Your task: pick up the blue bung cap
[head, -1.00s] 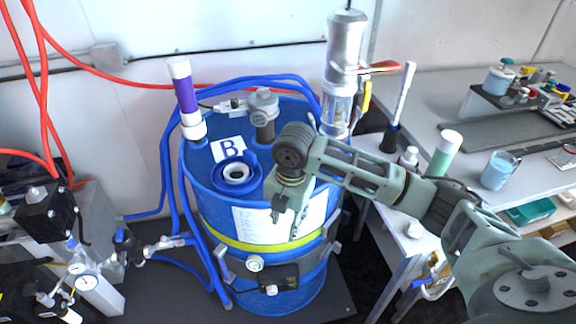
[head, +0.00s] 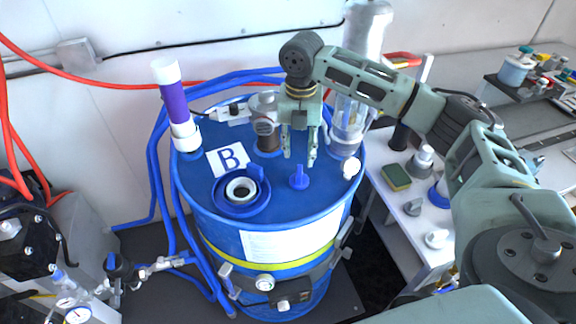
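I cannot tell how far above the drum top the fingertips are. My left gripper is not in view.
A purple-and-white cylinder (head: 174,103), a grey-capped fitting (head: 265,122) and a clear pump cylinder (head: 350,125) stand on the drum around the gripper. A small white knob (head: 351,168) is at right. The side table (head: 400,220) holds a sponge (head: 396,178) and small parts.

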